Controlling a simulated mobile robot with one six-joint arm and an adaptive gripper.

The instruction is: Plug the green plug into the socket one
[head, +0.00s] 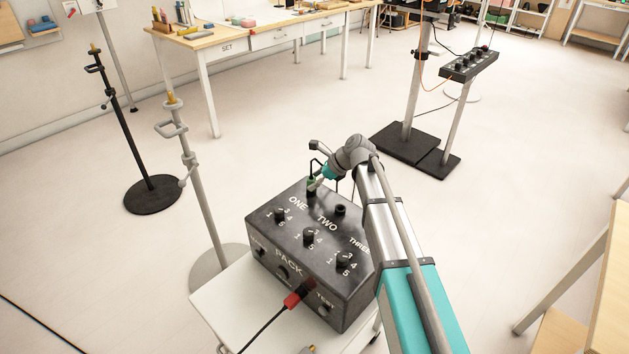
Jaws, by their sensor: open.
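The green plug (311,184) is small and stands upright at socket one, by the ONE label on the top of the black box (268,222). The socket opening is hidden under the plug, and how deep the plug sits is too small to tell. My gripper (317,184) is open, with its tips right beside the plug on its right. Whether they touch it cannot be made out. Socket two (341,209) is a dark, empty-looking round socket to the right of the plug. Socket three is hidden behind my arm.
The box has several knobs on top and stands on a white cart (232,302). A grey stand (205,200) rises close on the left. Open floor lies behind the box.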

